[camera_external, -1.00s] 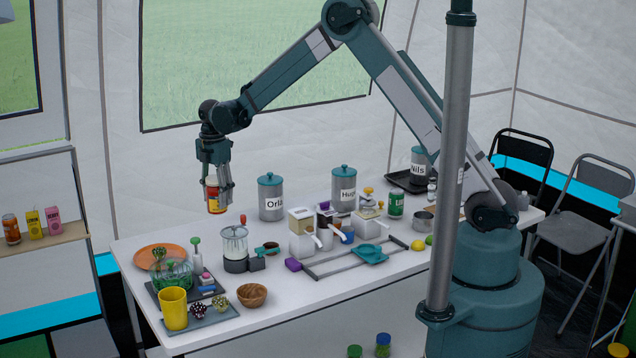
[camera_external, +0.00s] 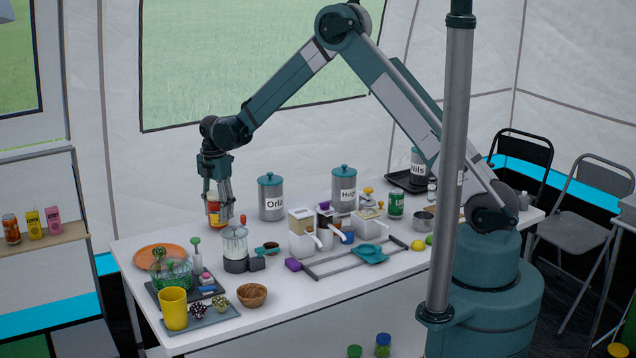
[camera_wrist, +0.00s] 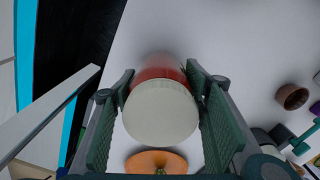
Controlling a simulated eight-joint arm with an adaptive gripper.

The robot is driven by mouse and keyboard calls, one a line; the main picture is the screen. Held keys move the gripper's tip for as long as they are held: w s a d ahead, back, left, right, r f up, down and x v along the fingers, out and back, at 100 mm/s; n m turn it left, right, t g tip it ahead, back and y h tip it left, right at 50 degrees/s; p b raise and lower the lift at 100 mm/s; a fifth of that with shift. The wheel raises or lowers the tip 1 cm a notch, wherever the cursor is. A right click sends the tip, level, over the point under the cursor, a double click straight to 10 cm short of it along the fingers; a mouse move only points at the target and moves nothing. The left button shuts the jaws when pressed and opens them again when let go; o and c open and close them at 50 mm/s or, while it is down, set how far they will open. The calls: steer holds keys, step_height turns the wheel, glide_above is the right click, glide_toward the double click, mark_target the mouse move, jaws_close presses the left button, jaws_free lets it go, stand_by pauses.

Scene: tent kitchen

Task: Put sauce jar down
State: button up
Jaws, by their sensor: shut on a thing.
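The sauce jar (camera_external: 214,213) is red and orange with a pale lid. My gripper (camera_external: 217,200) is shut on it from above and holds it upright near the back left of the white table. In the wrist view the jar's round pale lid (camera_wrist: 160,111) sits between the two green finger pads of my gripper (camera_wrist: 162,105). The jar is close to the table top. I cannot tell whether its base touches, as the part below it is partly hidden by the blender-like pot (camera_external: 235,246).
An orange plate (camera_external: 152,257) lies to the left of the jar. The canister marked Orla (camera_external: 271,200) stands to its right. Some white table around the jar is bare.

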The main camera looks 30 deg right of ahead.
mark_target(216, 192)
steer(key=shift+f, duration=0.25)
steer(key=shift+f, duration=0.15)
steer(key=o, duration=1.3)
steer(key=shift+c, duration=0.2)
step_height(216, 192, up, 12)
steer(key=shift+r+p, duration=0.15)
steer(key=shift+p, duration=0.25)
steer(key=shift+d+r, duration=0.1)
